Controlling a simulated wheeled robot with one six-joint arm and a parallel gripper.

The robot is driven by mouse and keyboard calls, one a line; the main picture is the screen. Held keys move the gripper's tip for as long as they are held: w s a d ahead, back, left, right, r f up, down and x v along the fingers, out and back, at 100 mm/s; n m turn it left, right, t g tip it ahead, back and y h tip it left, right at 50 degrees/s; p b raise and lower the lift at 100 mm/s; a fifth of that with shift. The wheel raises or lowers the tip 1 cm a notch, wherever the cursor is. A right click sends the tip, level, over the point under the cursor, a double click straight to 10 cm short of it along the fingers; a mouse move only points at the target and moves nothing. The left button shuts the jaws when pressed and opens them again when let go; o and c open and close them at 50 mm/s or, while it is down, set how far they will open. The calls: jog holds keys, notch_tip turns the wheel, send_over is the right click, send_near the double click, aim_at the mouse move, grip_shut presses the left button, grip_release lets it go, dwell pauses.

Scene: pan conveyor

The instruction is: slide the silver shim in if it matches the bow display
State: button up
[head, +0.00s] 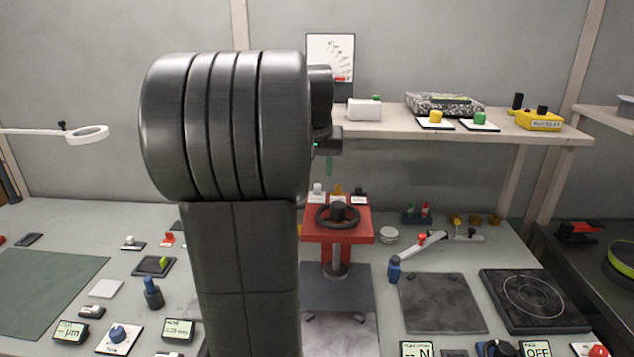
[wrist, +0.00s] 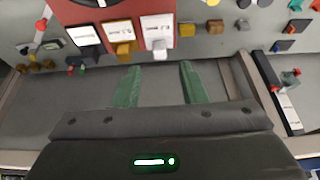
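The silver shim's tab (wrist: 160,48) sticks out in front of a white label card on the red press in the wrist view; in the head view a pale tab (head: 317,188) stands at the left of the same row. A gold tab (wrist: 123,50) and a dark tab (wrist: 90,58) stand beside it. My gripper (wrist: 159,66) is open and empty, its green fingers pointing toward the silver tab, apart from it. A display reading "µm" (head: 70,332) sits at the front left; its digits are unclear. Which one is the bow display I cannot tell.
The red press (head: 338,238) with a black handwheel stands at the middle of the bench. A shelf (head: 450,131) with yellow and green buttons runs behind it. A hotplate (head: 532,298) and a grey plate (head: 440,302) lie to the right. My arm hides the bench left of the press.

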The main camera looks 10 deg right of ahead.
aim_at(318, 185)
jog(key=x, duration=0.5)
jog(key=shift+w+f, duration=0.1)
grip_shut()
